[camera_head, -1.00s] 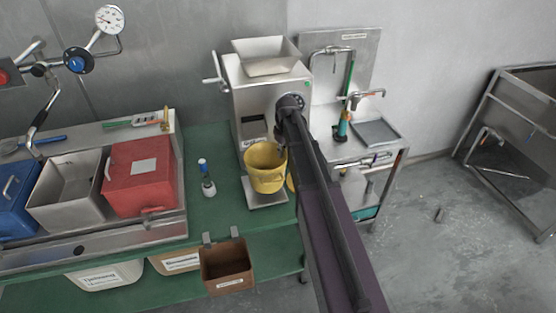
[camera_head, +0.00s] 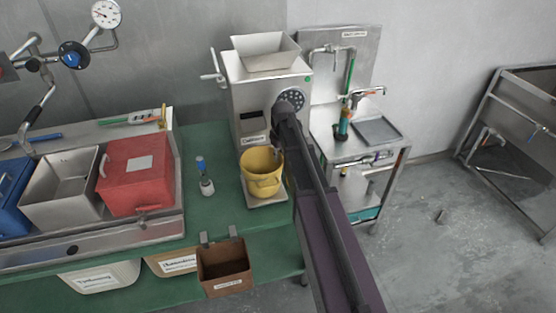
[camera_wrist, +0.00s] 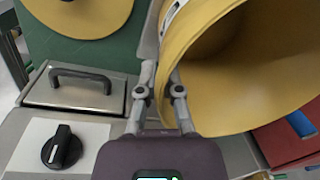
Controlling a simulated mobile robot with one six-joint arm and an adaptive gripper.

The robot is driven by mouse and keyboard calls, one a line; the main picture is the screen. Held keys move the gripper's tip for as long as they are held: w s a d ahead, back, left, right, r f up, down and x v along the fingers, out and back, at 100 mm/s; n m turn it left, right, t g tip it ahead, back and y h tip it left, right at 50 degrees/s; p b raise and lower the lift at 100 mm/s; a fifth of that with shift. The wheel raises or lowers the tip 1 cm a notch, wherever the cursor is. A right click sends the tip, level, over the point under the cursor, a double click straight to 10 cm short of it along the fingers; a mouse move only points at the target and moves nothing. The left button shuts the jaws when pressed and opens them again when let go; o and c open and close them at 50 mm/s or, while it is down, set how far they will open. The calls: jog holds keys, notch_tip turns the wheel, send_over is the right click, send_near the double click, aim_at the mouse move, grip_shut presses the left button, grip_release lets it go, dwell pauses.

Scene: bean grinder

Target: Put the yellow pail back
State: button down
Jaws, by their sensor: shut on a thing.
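The yellow pail (camera_head: 262,174) is at the front of the grinder (camera_head: 268,85), over the small pale plate (camera_head: 268,203) below the grinder's outlet. It looks nearly upright; I cannot tell whether its base touches the plate. In the wrist view the pail (camera_wrist: 250,75) fills the right side with its open mouth showing. My gripper (camera_wrist: 164,72) is shut on the pail's side near the rim. In the head view my arm hides the gripper and part of the pail's right side.
A small blue-topped bottle (camera_head: 205,178) stands left of the pail. A brown box (camera_head: 225,268) hangs at the front edge. A yellow round lid (camera_wrist: 75,12) lies near the pail.

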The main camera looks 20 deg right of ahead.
jog(key=shift+f, duration=0.2)
jog(key=c, duration=0.8)
grip_release()
jog(key=shift+r, duration=0.2)
notch_tip(320, 180, up, 12)
jog(key=d+p, duration=0.1)
jog(key=p, duration=1.1)
jog(key=shift+w, duration=0.25)
jog(key=s+a+m, duration=0.2)
jog(key=s+a, duration=0.1)
jog(key=s, duration=0.8)
jog(key=s+a+m+h, duration=0.1)
jog(key=s+a, duration=0.3)
jog(key=s, duration=0.7)
jog(key=shift+s+m+t, duration=0.3)
jog(key=shift+m, duration=0.4)
jog(key=shift+f, duration=0.1)
